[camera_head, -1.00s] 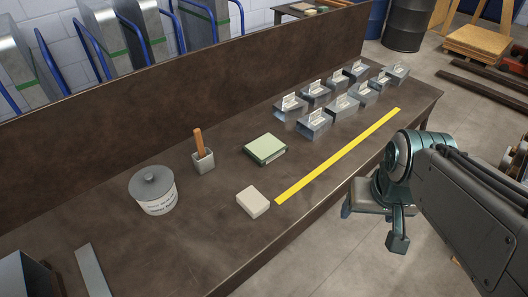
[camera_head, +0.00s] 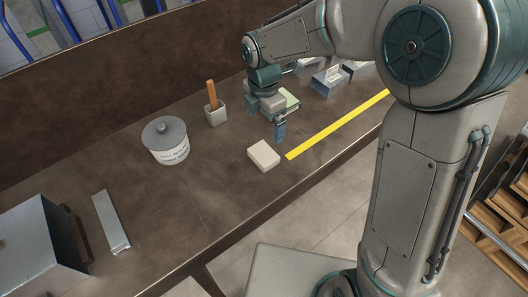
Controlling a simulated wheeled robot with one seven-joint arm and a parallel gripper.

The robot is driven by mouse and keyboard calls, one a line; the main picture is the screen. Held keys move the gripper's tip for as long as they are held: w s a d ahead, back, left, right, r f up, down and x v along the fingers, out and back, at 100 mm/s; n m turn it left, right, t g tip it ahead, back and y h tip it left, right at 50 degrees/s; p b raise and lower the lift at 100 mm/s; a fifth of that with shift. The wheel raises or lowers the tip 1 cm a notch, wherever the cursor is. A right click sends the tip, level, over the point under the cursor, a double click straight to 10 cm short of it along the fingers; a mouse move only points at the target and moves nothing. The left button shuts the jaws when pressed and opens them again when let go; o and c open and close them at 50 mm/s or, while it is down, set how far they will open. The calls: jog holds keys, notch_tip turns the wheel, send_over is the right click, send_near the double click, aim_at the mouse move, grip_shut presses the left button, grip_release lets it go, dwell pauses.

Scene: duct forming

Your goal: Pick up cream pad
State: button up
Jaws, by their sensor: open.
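The cream pad (camera_head: 264,156) is a small pale block lying flat on the dark workbench (camera_head: 200,195), near its front edge and left of the yellow strip's near end. My gripper (camera_head: 267,123) is above the bench, behind and slightly right of the pad in the picture. It is open, with its fingers apart, and does not touch the pad. The pad is fully visible.
A green-topped block (camera_head: 288,102) is partly hidden behind my gripper. A grey pot (camera_head: 214,112) with a wooden handle and a lidded white tin (camera_head: 166,142) stand to the left. Metal boxes (camera_head: 328,80) stand beyond. A yellow strip (camera_head: 335,126) runs along the front.

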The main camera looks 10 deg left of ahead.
send_over(264, 153)
notch_tip(264, 153, down, 9)
jog(key=shift+w+a+r, duration=0.1)
jog(key=shift+a+r, duration=0.05)
jog(key=shift+r, duration=0.05)
jog(key=shift+f+p, duration=0.35)
jog(key=shift+f, duration=2.35)
jog(key=c, duration=0.9)
